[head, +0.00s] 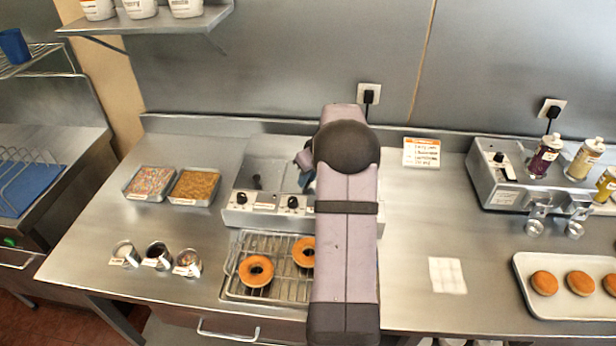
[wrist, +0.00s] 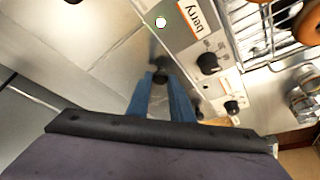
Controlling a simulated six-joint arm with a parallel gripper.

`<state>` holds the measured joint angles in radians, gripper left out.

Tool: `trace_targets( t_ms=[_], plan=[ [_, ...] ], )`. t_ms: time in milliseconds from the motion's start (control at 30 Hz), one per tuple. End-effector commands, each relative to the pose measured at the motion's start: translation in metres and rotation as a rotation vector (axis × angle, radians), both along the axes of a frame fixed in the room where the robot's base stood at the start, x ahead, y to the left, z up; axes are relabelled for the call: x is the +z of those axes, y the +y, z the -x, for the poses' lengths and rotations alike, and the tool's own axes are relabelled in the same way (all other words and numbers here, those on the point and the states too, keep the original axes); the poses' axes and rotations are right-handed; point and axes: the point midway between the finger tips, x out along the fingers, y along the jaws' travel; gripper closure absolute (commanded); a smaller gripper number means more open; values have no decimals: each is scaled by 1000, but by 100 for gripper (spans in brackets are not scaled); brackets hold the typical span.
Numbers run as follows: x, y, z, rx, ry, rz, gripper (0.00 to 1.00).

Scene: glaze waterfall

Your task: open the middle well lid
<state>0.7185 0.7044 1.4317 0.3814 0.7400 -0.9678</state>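The steel warmer (head: 240,216) stands on the counter left of centre, with steel lids and dark knobs on top. The left lid (head: 268,171) lies flat, with its knob in clear view. My gripper (head: 306,182) is low over the middle of the warmer, pointing down, partly hidden by my arm. In the wrist view my gripper's blue fingers (wrist: 160,82) are apart, with a small dark knob (wrist: 160,77) between their tips. I cannot tell whether they press on it. The lid (wrist: 100,50) there looks flat.
The warmer's front panel carries a "berry" label (wrist: 202,18) and black dials (wrist: 208,63). A wire rack (head: 236,284) with doughnuts stands in front. Small cups (head: 157,256) and two topping trays (head: 150,183) are to the left.

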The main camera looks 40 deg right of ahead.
Motion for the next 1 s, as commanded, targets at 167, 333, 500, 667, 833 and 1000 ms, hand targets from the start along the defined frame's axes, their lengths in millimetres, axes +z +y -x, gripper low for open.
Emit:
trace_targets(
  t_ms=[167, 333, 500, 667, 833, 1000],
  plan=[
    [1, -2, -2, 0, -1, 0, 100],
    [2, -12, -13, 1, -1, -1, 100],
    [2, -27, -28, 0, -3, -1, 100],
    [3, -39, -40, 0, -3, -1, 100],
    [4, -49, -51, 1, -5, -2, 100],
    [4, -58, -61, 1, -5, -2, 100]
  ],
)
